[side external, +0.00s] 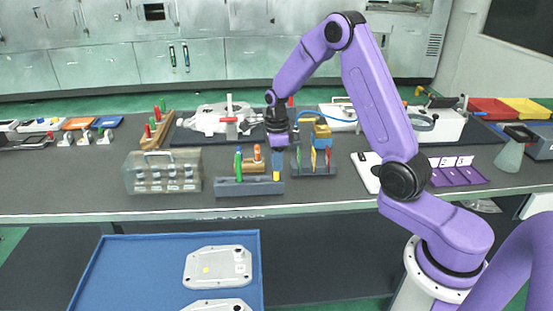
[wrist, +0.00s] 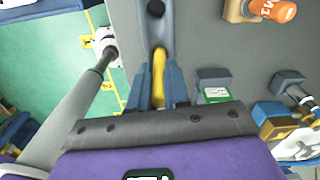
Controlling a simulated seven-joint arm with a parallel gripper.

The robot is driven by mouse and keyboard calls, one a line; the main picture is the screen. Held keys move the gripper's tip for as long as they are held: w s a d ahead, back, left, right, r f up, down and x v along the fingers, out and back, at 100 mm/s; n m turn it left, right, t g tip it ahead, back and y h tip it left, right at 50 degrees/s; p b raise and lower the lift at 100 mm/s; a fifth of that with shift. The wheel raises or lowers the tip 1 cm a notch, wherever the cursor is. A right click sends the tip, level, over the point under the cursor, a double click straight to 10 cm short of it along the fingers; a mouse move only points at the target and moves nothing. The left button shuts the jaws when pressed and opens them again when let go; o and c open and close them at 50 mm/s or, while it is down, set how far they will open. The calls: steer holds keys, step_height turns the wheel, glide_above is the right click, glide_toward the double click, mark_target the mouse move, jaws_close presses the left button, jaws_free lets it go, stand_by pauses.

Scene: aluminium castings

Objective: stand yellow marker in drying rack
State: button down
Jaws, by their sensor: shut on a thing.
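The yellow marker (side external: 277,175) is upright between the fingers of my gripper (side external: 278,160). It also shows in the wrist view (wrist: 158,78), with a blue finger on each side. My gripper is shut on it. The marker's lower end is at the right end of a long dark grey block (side external: 235,188), which looks like the drying rack. I cannot tell whether the tip is in a hole or just above one. A green marker (side external: 238,163) stands in the same block, to the left. In the wrist view a grey bar (wrist: 157,30) with a dark round hole lies beyond the fingertips.
An orange-handled tool (side external: 257,153) stands behind the block. A clear case (side external: 163,172) is at left. The blue tray (side external: 90,285) with castings is in front, below the bench.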

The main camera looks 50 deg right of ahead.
steer(key=c, duration=1)
jaws_free()
step_height(320, 180, up, 17)
steer(key=shift+r, duration=0.2)
